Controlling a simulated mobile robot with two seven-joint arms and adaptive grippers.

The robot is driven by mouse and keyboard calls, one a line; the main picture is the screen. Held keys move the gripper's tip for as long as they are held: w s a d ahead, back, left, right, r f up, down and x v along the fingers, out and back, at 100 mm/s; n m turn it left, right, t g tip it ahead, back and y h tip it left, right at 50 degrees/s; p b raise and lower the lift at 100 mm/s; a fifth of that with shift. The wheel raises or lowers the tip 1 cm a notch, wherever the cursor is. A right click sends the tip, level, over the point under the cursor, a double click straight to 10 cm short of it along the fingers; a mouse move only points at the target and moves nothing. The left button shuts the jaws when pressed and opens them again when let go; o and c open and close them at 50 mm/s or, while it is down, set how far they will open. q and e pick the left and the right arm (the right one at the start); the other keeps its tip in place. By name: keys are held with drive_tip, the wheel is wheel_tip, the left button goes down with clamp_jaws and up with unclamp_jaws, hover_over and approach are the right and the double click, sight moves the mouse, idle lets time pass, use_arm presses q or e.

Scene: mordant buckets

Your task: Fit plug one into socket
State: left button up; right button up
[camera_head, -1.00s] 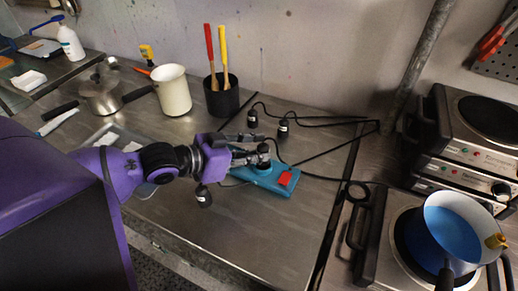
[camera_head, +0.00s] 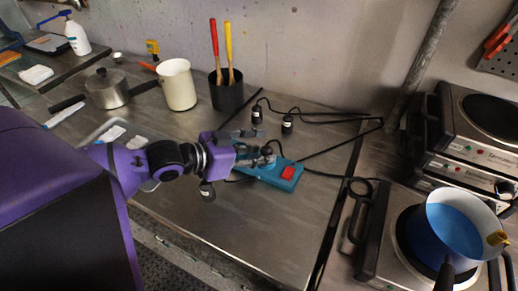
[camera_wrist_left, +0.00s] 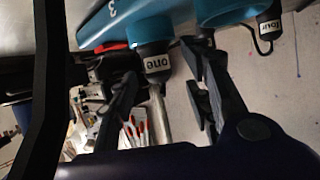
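The teal power strip (camera_head: 258,178) with a red switch (camera_head: 287,173) lies on the steel counter. In the left wrist view, its teal body (camera_wrist_left: 100,27) carries a "3" mark. The black plug labelled "one" (camera_wrist_left: 155,62) is against a round teal socket collar (camera_wrist_left: 142,33), its cable leading away; seating depth cannot be told. My left gripper (camera_head: 262,147) is at the strip. In the wrist view its fingers (camera_wrist_left: 160,85) stand apart on either side of plug one, with visible gaps. My right gripper is not in view.
A plug labelled "four" (camera_wrist_left: 268,28) shows beyond. Other black plugs stand left of the strip (camera_head: 207,191) and behind it (camera_head: 257,115). Black cables (camera_head: 335,150) run right. A hotplate with a blue-filled pot (camera_head: 440,235) is at right; a cream pot (camera_head: 177,85) and utensil holder (camera_head: 226,93) are behind.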

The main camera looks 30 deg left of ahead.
use_arm(q)
drive_tip(key=shift+r, duration=0.2)
drive_tip(key=p+v, duration=0.2)
drive_tip(key=v, duration=1)
drive_tip(key=shift+r, duration=0.35)
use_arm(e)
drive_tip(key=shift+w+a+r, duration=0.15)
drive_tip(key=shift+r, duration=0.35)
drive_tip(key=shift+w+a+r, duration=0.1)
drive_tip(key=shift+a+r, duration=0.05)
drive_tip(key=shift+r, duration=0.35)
use_arm(q)
drive_tip(key=shift+s, duration=0.1)
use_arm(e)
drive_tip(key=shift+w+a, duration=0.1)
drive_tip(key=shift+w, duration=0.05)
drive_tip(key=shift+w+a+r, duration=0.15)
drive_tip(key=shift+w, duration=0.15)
